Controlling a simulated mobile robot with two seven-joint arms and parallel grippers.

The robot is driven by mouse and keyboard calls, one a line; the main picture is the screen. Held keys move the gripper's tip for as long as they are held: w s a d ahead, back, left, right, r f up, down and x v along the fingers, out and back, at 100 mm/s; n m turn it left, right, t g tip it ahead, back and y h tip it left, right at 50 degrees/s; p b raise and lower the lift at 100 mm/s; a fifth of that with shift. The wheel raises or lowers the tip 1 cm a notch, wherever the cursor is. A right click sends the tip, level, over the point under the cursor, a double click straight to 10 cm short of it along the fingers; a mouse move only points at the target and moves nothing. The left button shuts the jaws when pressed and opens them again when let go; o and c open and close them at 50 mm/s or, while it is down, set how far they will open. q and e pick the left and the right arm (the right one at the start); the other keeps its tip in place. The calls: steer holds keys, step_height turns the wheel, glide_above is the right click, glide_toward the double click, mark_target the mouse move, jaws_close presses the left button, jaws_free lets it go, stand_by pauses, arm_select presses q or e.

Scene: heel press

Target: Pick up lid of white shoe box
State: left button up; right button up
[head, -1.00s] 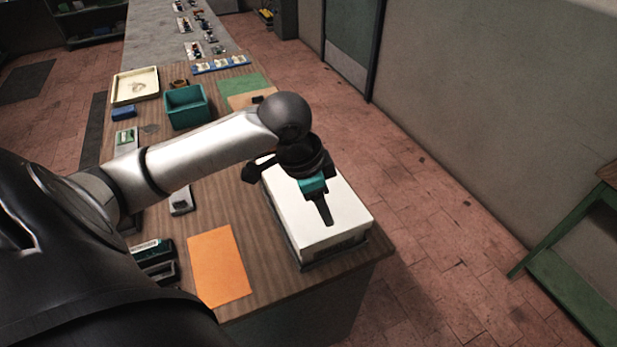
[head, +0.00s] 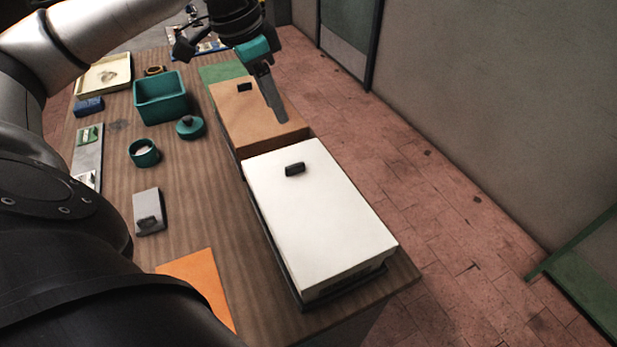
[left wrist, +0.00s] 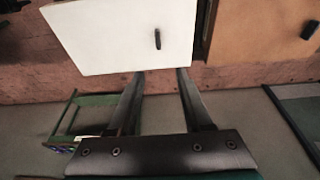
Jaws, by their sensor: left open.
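The white shoe box (head: 335,275) stands at the front right of the wooden table. Its white lid (head: 320,215) lies on top, with a small black handle (head: 294,169) near its far end. The lid (left wrist: 120,35) and its handle (left wrist: 157,39) also show in the left wrist view. My left gripper (head: 272,108) is above the brown box behind the white one, apart from the lid. In the left wrist view its two fingers (left wrist: 160,78) are spread with nothing between them. My right gripper is not in view.
A brown box (head: 245,115) with a black handle stands directly behind the white box. A teal bin (head: 161,98), a teal cup (head: 144,153), a teal lid (head: 190,127), a grey item (head: 149,211) and an orange sheet (head: 203,282) lie left. Floor (head: 440,190) is open at right.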

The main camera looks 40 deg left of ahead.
arm_select(q)
steer(key=b, duration=0.1)
glide_above(294, 165)
steer(key=f, duration=0.9)
steer(key=shift+s+a+f, duration=0.15)
steer(key=shift+s, duration=0.2)
step_height(294, 165, down, 5)
steer(key=shift+w+r+b, duration=0.1)
steer(key=shift+b, duration=0.55)
steer(key=shift+w+f, duration=0.1)
steer(key=shift+f, duration=0.25)
jaws_close()
